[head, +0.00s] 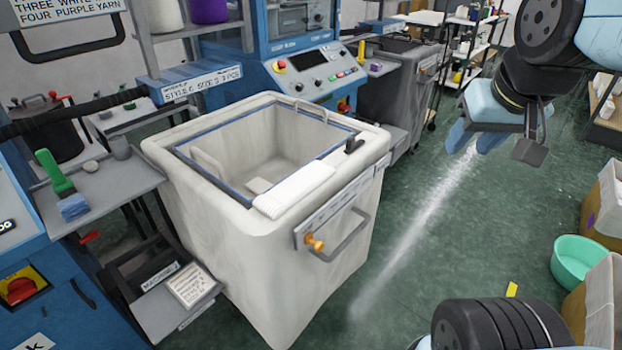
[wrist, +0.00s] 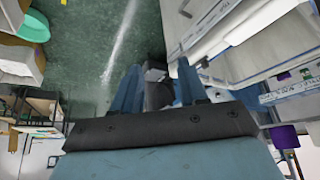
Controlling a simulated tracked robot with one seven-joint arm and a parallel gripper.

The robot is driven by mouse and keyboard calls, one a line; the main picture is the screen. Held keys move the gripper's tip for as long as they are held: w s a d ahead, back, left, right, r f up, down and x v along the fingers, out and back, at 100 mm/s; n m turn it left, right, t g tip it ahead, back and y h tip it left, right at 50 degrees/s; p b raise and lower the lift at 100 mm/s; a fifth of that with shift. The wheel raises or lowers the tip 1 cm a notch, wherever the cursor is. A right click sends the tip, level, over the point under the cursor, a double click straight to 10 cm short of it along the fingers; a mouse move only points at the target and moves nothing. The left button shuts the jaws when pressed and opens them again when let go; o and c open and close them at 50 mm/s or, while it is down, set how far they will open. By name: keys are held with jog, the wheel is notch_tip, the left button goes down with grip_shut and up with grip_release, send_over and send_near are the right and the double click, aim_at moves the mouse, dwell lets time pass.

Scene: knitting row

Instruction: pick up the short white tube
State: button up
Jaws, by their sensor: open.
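A short white ribbed piece (head: 295,191), which looks like the white tube, lies along the near rim of a large off-white bin (head: 235,255). Part of it overhangs the bin's opening. My gripper (head: 472,139) is in the air to the right of the bin, above the green floor, well apart from the white piece. Its two blue fingers are spread with nothing between them, as the wrist view (wrist: 157,88) also shows.
The bin has a grey front handle (head: 345,240) with an orange knob (head: 314,243). A blue machine (head: 310,70) stands behind it, and a grey side shelf (head: 100,190) holds a green brush (head: 55,175). A green basin (head: 574,262) is at right.

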jog(key=shift+a, duration=0.15)
jog(key=shift+o, duration=1.2)
jog(key=shift+w+a, duration=0.1)
jog(key=shift+a, duration=0.1)
jog(key=shift+o, duration=0.7)
jog(key=shift+w+a+f+n, duration=0.1)
jog(key=shift+a+f+n, duration=0.1)
jog(key=shift+n, duration=0.2)
jog(key=o, duration=0.7)
jog(key=w+a+f+n+g+h, duration=0.2)
jog(key=w+a+f+n+g, duration=0.1)
jog(key=a+n, duration=0.3)
jog(key=shift+w+a+f+n, duration=0.2)
jog(key=shift+w+a+n, duration=0.2)
jog(key=shift+a, duration=0.15)
jog(key=n+t+h, duration=0.7)
jog(key=n+t, duration=0.1)
jog(key=n, duration=1.2)
send_near(278, 197)
jog(key=x, duration=0.9)
jog(key=shift+w+d, duration=0.15)
jog(key=shift+w, duration=0.05)
